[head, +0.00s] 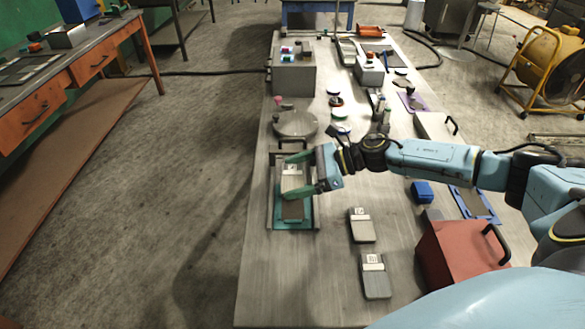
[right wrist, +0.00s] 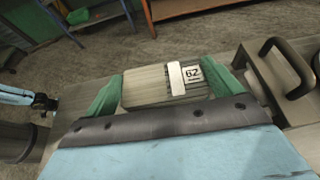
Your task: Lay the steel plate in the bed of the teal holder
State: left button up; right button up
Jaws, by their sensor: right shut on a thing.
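The steel plate (head: 292,209) is grey, with a white label band at its far end.
Two similar labelled plates (head: 362,231) (head: 376,283) lie on the bench to the near right. A red box (head: 455,255) with a handle and a blue block (head: 422,192) stand further right. A round grey disc (head: 295,123) is behind the holder. The bench's near left is clear.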

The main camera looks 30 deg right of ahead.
aim_at(296, 204)
jog(key=shift+f, duration=0.2)
jog(key=shift+f+b, duration=0.6)
jog(key=shift+f, duration=0.1)
notch_tip(296, 204, down, 3)
jog(key=shift+f+b, duration=0.1)
jog(key=shift+b, duration=0.95)
jog(key=shift+f+b, duration=0.6)
jog(key=shift+f, duration=0.1)
jog(key=shift+f+b, duration=0.5)
jog(key=shift+b, duration=0.05)
jog(key=shift+f, duration=0.2)
pick_arm(q)
notch_tip(296, 204, down, 6)
jog(key=a, duration=0.2)
jog(key=shift+w+a, duration=0.25)
jog(key=shift+a, duration=0.1)
jog(key=shift+d, duration=0.25)
